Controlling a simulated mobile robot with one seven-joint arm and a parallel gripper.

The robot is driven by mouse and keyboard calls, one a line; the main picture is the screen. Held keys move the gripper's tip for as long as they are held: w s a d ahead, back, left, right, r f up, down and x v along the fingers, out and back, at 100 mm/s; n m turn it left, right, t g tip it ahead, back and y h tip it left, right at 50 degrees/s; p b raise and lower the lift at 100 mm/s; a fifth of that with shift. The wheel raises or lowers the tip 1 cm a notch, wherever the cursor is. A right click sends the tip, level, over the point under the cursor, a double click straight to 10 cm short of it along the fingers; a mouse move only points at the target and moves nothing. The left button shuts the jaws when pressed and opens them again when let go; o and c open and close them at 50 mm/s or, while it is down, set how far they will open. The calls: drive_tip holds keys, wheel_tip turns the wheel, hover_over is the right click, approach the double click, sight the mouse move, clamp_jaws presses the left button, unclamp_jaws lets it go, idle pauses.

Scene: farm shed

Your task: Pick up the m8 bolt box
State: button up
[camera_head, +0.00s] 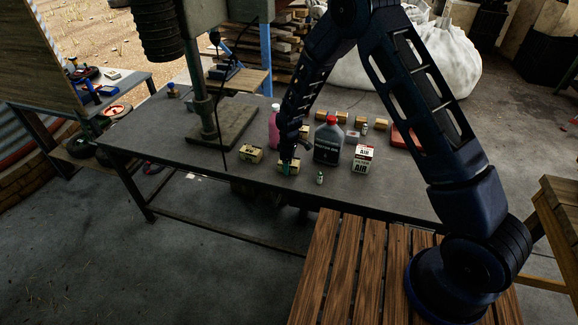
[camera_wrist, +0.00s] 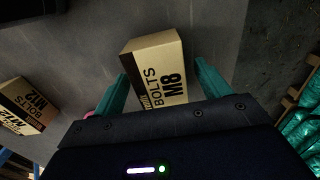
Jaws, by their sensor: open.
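The M8 bolt box (camera_wrist: 158,58) is a small tan carton with dark print reading "BOLTS M8". In the wrist view it lies between the two teal fingers of my gripper (camera_wrist: 158,88), which are open, one on each side of it. Whether either finger touches the box I cannot tell. In the head view the box (camera_head: 283,167) is on the grey workbench (camera_head: 190,150) near its front edge, partly hidden by my gripper (camera_head: 288,168), which is low over it.
An M12 bolt box (camera_head: 251,153) stands to the left. A pink bottle (camera_head: 273,128), a dark oil jug (camera_head: 328,142), a white filter box (camera_head: 363,158) and a small green-labelled bottle (camera_head: 320,177) are close by. A drill press base (camera_head: 225,125) occupies the bench further left.

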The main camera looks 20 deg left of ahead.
drive_tip(key=shift+f, duration=0.3)
drive_tip(key=c, duration=1.3)
drive_tip(key=shift+o, duration=0.2)
drive_tip(key=shift+r, duration=0.1)
